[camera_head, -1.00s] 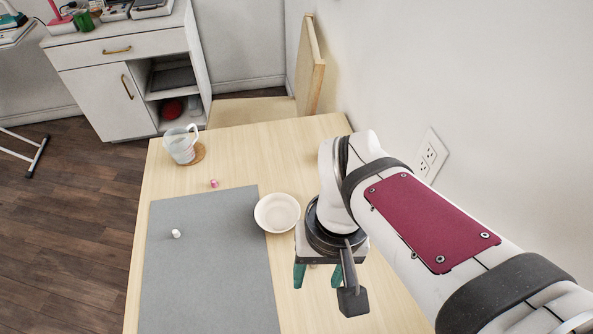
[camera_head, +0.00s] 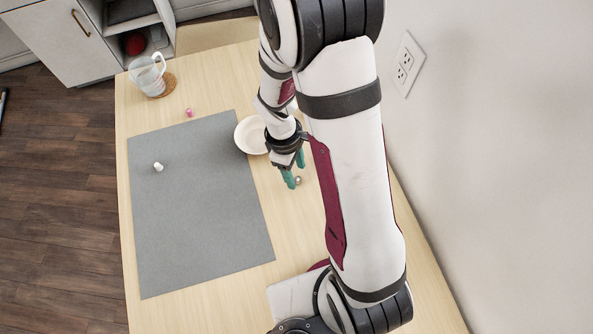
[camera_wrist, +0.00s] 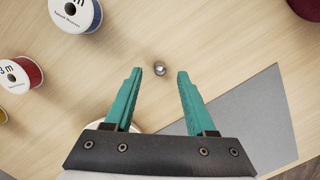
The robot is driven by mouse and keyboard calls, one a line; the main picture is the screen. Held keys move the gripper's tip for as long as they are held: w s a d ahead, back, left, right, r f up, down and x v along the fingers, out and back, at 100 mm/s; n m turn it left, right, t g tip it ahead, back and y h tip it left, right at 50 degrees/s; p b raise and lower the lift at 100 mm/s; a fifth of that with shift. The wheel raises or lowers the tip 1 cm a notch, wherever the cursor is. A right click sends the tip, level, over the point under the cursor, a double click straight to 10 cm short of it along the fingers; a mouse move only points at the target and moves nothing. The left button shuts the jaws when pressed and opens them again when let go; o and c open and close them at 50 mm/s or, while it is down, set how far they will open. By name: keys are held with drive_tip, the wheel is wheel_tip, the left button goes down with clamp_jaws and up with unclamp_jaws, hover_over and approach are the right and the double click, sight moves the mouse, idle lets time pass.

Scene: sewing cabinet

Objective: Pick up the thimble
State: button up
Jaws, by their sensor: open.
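The thimble (camera_wrist: 159,68) is a small silvery thing on the bare wood. In the head view my gripper (camera_head: 295,172) hangs over the table, right of the grey mat. How high the fingertips are above the table I cannot tell.
A pale bowl (camera_head: 248,137) stands close to the left of my gripper. A grey mat (camera_head: 195,220) holds a small white item (camera_head: 158,166); a pink item (camera_head: 189,113) lies behind it. A glass jug (camera_head: 146,75) stands at the back. Spools (camera_wrist: 75,12) stand upper left in the wrist view.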

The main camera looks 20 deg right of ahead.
sight(298, 180)
wheel_tip(298, 180, down, 2)
drive_tip(key=shift+s+d+f, duration=0.1)
drive_tip(key=shift+f, duration=0.05)
clamp_jaws()
idle(0.3)
